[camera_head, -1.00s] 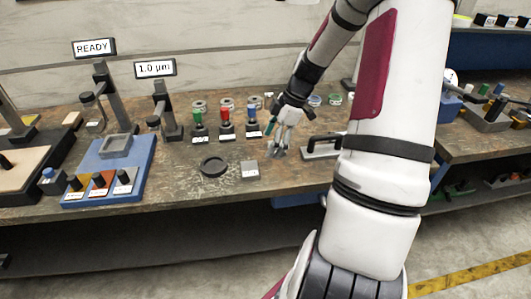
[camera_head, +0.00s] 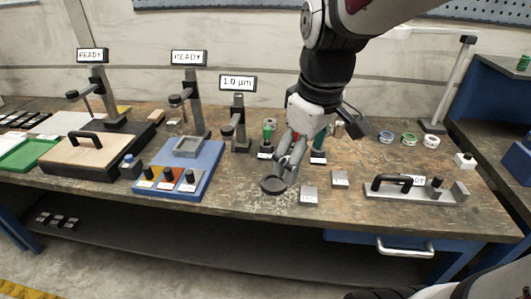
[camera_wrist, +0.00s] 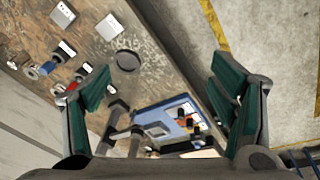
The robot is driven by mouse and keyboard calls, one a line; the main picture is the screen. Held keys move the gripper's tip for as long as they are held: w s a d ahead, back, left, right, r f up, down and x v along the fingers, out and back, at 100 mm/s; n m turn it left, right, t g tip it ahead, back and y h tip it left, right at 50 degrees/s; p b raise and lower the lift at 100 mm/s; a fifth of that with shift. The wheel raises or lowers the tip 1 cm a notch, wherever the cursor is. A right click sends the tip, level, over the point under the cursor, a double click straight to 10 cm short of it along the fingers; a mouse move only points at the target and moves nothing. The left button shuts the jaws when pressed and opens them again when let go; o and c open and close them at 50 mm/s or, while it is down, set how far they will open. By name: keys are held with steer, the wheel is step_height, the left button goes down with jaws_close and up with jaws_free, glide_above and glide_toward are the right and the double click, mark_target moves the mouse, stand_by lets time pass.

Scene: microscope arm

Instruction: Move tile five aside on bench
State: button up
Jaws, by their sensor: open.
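Two small grey square tiles lie flat on the bench in the head view, one nearer the front edge (camera_head: 309,194) and one behind it to the right (camera_head: 340,179). Their markings are too small to read, so I cannot tell which is tile five. The wrist view shows both tiles, one at the upper left (camera_wrist: 63,15) and one beside it (camera_wrist: 109,27). My gripper (camera_head: 286,168) is open above the bench, left of the tiles, near a round black dish (camera_head: 273,185). In the wrist view my gripper (camera_wrist: 162,92) has nothing between its fingers.
A blue tray with a grey frame (camera_head: 205,160) stands left. Upright stands with a "1.0 µm" sign (camera_head: 238,83) and coloured bottles (camera_head: 267,138) are behind. A black-handled fixture (camera_head: 392,184) stands right. Bare bench lies between the tiles and that fixture.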

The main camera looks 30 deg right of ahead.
steer(key=s+a+r+m+t, duration=0.2)
steer(key=s+a+m, duration=0.2)
steer(key=s, duration=0.5)
steer(key=shift+s+a+r, duration=0.3)
steer(key=shift+a, duration=0.6)
